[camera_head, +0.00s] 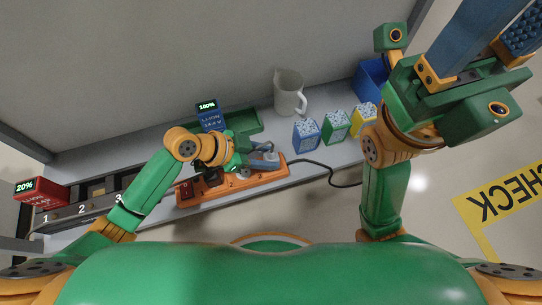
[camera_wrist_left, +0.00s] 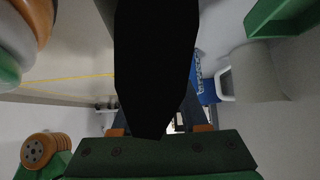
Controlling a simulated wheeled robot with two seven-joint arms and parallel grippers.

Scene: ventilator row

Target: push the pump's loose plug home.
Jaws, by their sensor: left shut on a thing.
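An orange power strip (camera_head: 240,186) with a red switch (camera_head: 187,189) lies along the front of the shelf. My left gripper (camera_head: 262,153) is low over the strip's right half, with its blue-grey fingers shut on what seems to be the plug, mostly hidden between them. I cannot tell how deep the plug sits. In the left wrist view a large black shape hides the fingertips and the held thing; the blue fingers (camera_wrist_left: 160,122) show only at its sides. My right gripper (camera_head: 492,30) is raised at the top right, open and empty, apart from the strip.
A black cable (camera_head: 326,166) runs right from the strip. A blue pump (camera_head: 210,118) reading 100% and a green tray (camera_head: 243,121) stand behind. A white jug (camera_head: 288,92), patterned boxes (camera_head: 306,133) and a blue bin (camera_head: 371,82) stand right. A red 20% unit (camera_head: 40,191) is left.

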